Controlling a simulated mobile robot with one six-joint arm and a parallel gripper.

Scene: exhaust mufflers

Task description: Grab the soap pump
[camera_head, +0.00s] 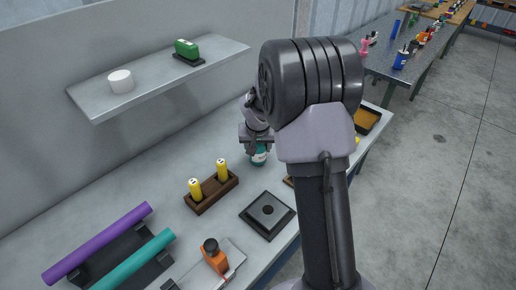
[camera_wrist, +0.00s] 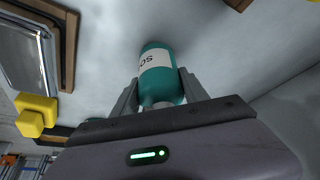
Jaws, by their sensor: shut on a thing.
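The soap pump (camera_wrist: 160,83) is a teal bottle with a white label showing the letters "SO". In the wrist view it sits between the two fingers of my gripper (camera_wrist: 158,88), which is shut on it. The top of the bottle is hidden by the gripper. I cannot tell whether its base touches the bench.
A wooden holder (camera_head: 211,194) with two yellow cylinders and a dark square plate (camera_head: 267,215) are nearby on the bench. Purple (camera_head: 97,243) and teal (camera_head: 133,260) tubes lie front left. A shelf (camera_head: 160,76) overhangs the back. My arm hides part of the bench's right side.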

